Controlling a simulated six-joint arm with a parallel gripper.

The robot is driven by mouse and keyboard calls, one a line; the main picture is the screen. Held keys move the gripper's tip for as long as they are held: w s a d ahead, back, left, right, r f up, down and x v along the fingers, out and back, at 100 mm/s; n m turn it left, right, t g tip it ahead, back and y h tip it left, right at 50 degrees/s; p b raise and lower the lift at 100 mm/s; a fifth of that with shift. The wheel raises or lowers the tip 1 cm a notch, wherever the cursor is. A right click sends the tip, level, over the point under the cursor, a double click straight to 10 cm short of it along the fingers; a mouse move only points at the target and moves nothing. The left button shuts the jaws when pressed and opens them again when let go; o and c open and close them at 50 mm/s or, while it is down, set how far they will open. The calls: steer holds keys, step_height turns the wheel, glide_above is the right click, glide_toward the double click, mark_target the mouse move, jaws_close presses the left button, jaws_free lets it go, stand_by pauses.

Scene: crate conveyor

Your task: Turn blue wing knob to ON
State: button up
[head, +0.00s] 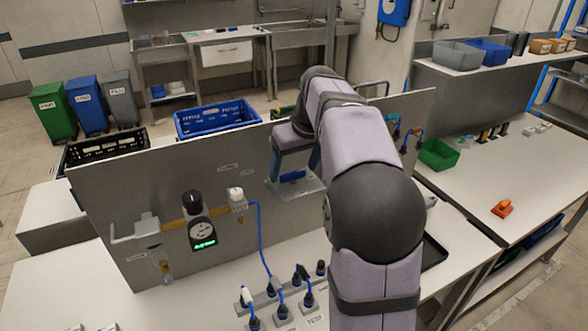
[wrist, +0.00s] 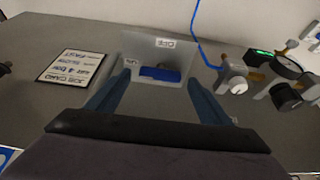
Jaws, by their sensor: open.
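The blue wing knob (wrist: 160,74) sits on a pale grey plate (wrist: 145,47) in the wrist view. Its wing lies crosswise in that picture. Small labels are on the plate above and left of the knob; I cannot read them surely. The knob (head: 292,176) also shows in the head view, on its plate (head: 308,187) at the grey panel. My gripper (wrist: 158,77) is open, with its two blue-grey fingers on either side of the knob in the wrist view. I cannot tell whether they touch it. My arm hides part of the panel in the head view.
On the panel (head: 110,205), left of the knob, are a white knob (head: 235,193), a black knob (head: 192,198) and a gauge with a green display (head: 204,244). A blue cable (head: 259,240) runs down to a socket strip. A blue crate (head: 217,118) stands behind the panel.

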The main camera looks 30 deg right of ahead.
steer(key=v, duration=0.6)
steer(key=shift+r+b, duration=0.2)
steer(key=shift+b, duration=0.25)
steer(key=shift+s+f, duration=0.1)
steer(key=s+a+f+g, duration=0.1)
steer(key=s+a+f, duration=0.3)
steer(key=s+f, duration=0.4)
steer(key=s+a+f+g, duration=0.2)
steer(key=s+a+f, duration=0.3)
steer(key=s+f, duration=0.3)
steer(key=s+a+f+g, duration=0.1)
steer(key=s+a+f, duration=0.4)
steer(key=s+f, duration=0.3)
step_height(320, 180, down, 4)
steer(key=shift+a+r+g, duration=0.25)
steer(key=shift+g, duration=0.05)
stand_by(0.9)
